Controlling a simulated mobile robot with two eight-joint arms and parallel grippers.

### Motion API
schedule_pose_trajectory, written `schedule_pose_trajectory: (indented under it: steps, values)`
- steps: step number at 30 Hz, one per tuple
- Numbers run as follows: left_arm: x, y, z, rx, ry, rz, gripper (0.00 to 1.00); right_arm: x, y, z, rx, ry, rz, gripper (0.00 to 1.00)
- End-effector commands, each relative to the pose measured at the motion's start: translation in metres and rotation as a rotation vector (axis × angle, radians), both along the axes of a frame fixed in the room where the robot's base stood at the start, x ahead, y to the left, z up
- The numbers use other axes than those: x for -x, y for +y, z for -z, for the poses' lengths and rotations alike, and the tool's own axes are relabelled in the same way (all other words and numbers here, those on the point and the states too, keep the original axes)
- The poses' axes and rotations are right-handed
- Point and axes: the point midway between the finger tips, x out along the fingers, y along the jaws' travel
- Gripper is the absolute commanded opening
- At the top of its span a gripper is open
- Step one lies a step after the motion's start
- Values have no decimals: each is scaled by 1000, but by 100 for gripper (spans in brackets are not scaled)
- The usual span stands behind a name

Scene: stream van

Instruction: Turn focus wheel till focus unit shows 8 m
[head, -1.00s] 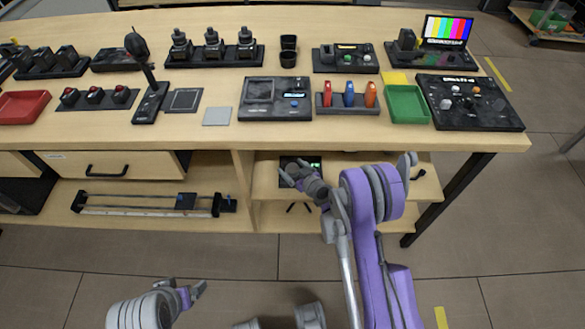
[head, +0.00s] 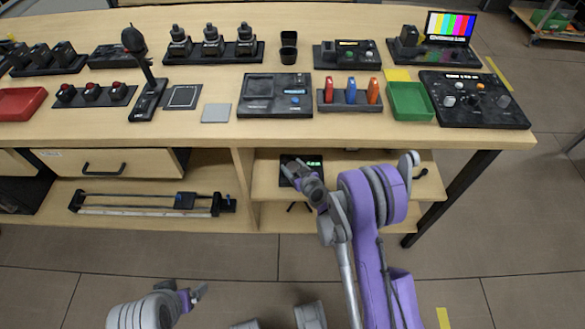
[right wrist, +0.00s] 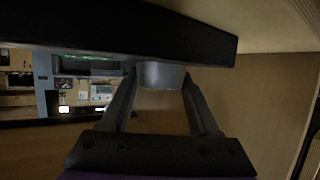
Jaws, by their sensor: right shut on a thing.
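The focus unit (head: 313,164) is a dark box with a small green-lit display on the shelf under the bench. Its reading is too small to make out, and my right arm partly covers the box. In the right wrist view the dark body (right wrist: 120,38) spans the top. The grey focus wheel (right wrist: 161,75) sticks out from it between the fingers of my right gripper (right wrist: 160,85), which is shut on it. In the head view my right gripper (head: 290,167) is at the unit. My left gripper (head: 197,293) is low over the floor, apart from everything; its jaw opening is unclear.
The bench top (head: 190,135) above holds several control boxes, a green tray (head: 409,101) and a red tray (head: 20,104). A slider rail (head: 150,203) lies on the lower shelf to the left. A dark table leg (head: 455,195) stands to the right.

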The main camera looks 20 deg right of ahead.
Motion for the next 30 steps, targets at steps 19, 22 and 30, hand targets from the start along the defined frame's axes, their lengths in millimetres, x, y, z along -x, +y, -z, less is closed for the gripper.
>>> schedule_pose_trajectory:
  steps: [19, 22, 30]
  values:
    - [-1, 0, 9, 0, 3, 0, 90, 1, 0, 0, 0, -6, 36, 91]
    - [-1, 0, 9, 0, 3, 0, 90, 1, 0, 0, 0, -6, 36, 91]
    - [-1, 0, 7, 0, 3, 0, 90, 9, -2, -5, 0, -7, 37, 91]
